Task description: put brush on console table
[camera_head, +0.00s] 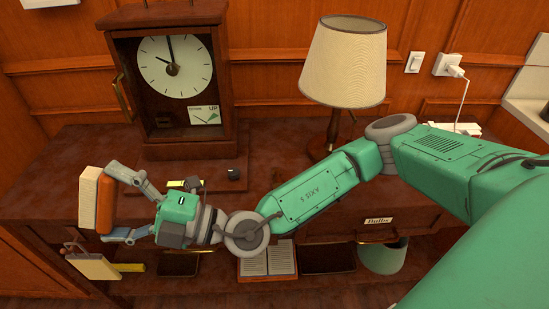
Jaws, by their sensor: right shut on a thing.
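My right gripper (112,203), whose arm comes in from the right, is shut on the brush (104,203), a block with a cream side and an orange-brown side. The brush is held upright at the far left, in front of the left end of the console table (62,160). I cannot tell its exact height or whether it touches the table. The console table is dark reddish wood, and my arm hides part of its front. My left gripper is not in view.
A wooden clock (172,75) and a lamp (343,65) stand on the table. A white power strip (455,128) is at right. An open book (268,260) lies below. The table's left end looks clear.

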